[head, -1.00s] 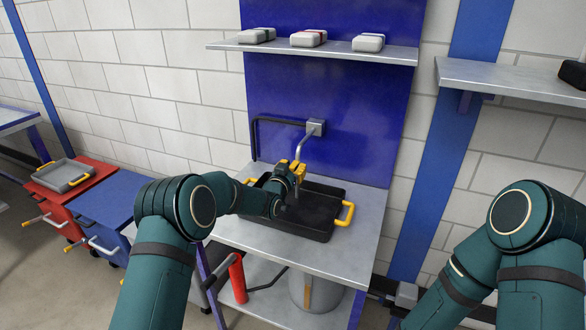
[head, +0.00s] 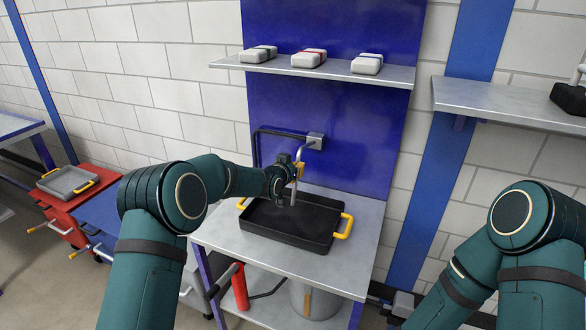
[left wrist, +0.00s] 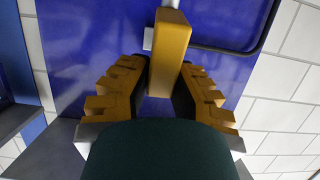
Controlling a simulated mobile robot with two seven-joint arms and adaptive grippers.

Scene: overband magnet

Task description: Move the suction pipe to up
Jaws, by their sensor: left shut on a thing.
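The suction pipe (head: 306,148) is a thin bent grey tube that comes out of a grey box on the blue back panel. Its yellow grip (head: 300,169) is partly hidden by my left gripper (head: 296,172). In the left wrist view, the yellow grip (left wrist: 170,50) stands between the two yellow-and-black fingers of my left gripper (left wrist: 160,88), which is shut on it. The gripper is above the black tray, clear of it. My right arm shows at the right, but its gripper is out of view.
A black tray (head: 285,226) with yellow handles lies on the grey bench (head: 355,262) below the gripper. A shelf (head: 335,76) with three small boxes is above, on the panel. A black bent pipe (head: 256,148) runs left of the box mount. A red cart (head: 100,184) stands at left.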

